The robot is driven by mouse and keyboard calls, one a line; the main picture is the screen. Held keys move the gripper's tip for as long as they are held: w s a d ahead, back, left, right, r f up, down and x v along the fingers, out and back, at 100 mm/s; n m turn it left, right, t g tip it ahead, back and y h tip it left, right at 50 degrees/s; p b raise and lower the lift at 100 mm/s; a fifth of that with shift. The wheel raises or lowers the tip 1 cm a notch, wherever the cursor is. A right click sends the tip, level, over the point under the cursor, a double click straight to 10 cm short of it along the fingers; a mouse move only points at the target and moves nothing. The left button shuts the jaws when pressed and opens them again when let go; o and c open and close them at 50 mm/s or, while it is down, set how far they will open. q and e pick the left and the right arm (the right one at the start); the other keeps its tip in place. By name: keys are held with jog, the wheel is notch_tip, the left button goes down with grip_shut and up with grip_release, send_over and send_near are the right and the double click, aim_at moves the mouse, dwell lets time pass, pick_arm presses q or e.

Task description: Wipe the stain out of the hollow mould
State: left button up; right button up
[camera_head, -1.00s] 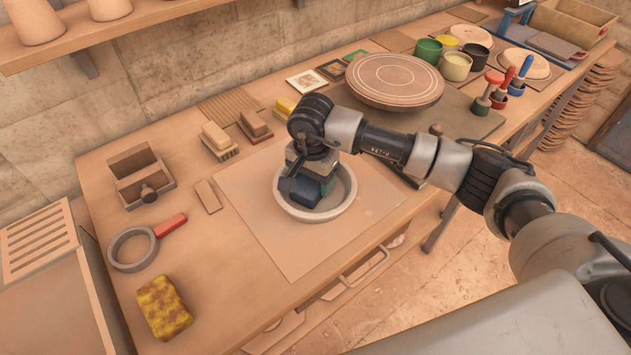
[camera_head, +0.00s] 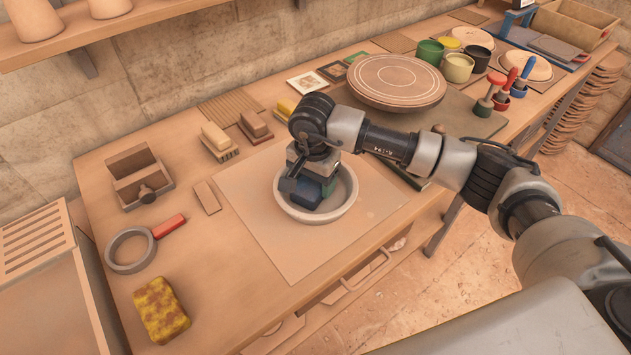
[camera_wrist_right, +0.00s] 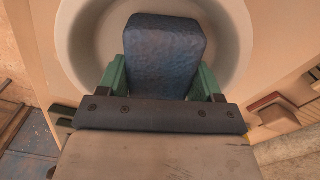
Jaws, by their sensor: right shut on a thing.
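The hollow mould (camera_head: 345,197) is a round, shallow, pale grey dish on a light board in the middle of the bench. It also shows in the right wrist view (camera_wrist_right: 235,30). My right gripper (camera_head: 318,180) points down into it, its green fingers shut on a dark blue block-shaped sponge (camera_wrist_right: 165,55). The sponge also shows in the head view (camera_head: 306,194), inside the mould's rim. I cannot tell whether it touches the mould's floor. No stain shows; the sponge and gripper cover part of the inside. My left gripper is not in view.
A yellow-brown sponge (camera_head: 161,311) lies at the front left, near a grey ring with a red handle (camera_head: 130,250). Soap bars and brushes (camera_head: 217,138) stand behind the board. A round wheel (camera_head: 397,80) and colour pots (camera_head: 457,67) are at the back right.

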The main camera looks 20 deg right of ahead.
jog(key=shift+s+d, duration=0.25)
jog(key=shift+r+p, duration=1.65)
jog(key=shift+r, duration=2.15)
